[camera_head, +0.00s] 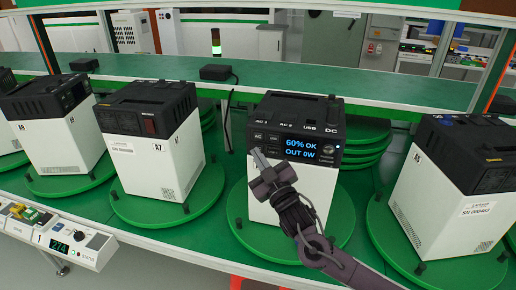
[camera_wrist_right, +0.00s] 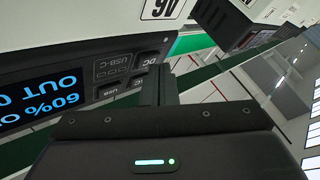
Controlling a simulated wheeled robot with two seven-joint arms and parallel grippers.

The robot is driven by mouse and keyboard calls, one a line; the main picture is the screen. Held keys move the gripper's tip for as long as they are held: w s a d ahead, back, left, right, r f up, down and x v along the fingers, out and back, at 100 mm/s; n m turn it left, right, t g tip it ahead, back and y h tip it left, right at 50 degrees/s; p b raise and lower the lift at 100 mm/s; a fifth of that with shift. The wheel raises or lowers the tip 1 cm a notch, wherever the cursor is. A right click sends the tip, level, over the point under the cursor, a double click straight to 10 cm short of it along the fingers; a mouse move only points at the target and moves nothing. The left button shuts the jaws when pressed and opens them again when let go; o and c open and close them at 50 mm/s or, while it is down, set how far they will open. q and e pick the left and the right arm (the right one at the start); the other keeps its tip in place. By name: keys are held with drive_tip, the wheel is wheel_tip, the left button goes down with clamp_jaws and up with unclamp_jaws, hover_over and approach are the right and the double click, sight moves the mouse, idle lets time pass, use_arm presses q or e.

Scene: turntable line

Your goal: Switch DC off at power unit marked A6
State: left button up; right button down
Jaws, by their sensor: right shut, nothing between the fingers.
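The power unit marked A6 (camera_head: 262,205) is the white box with a black top, second from the right. Its lit display (camera_head: 301,149) reads 60% OK and OUT 0W, and shows upside down in the right wrist view (camera_wrist_right: 38,100). The A6 label (camera_wrist_right: 161,8) shows there too. My right gripper (camera_head: 257,153) is shut and empty, its tips at the lower left of the button panel. In the wrist view the fingers (camera_wrist_right: 158,75) are beside the DC button (camera_wrist_right: 147,62); I cannot tell whether they touch it. My left gripper is not in view.
Unit A7 (camera_head: 130,158) stands to the left and another white unit (camera_head: 430,205) to the right, each on a green turntable disc. A control box (camera_head: 65,243) is at the front left. A small black box (camera_head: 216,72) sits on the green shelf behind.

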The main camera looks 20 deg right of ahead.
drive_tip(key=shift+s+a, duration=0.35)
drive_tip(key=shift+s, duration=0.15)
drive_tip(key=s+a+p, duration=0.1)
drive_tip(key=s, duration=0.1)
drive_tip(key=s+a, duration=0.1)
drive_tip(key=s, duration=0.1)
drive_tip(key=shift+a+p, duration=0.35)
drive_tip(key=shift+a, duration=0.05)
idle(0.5)
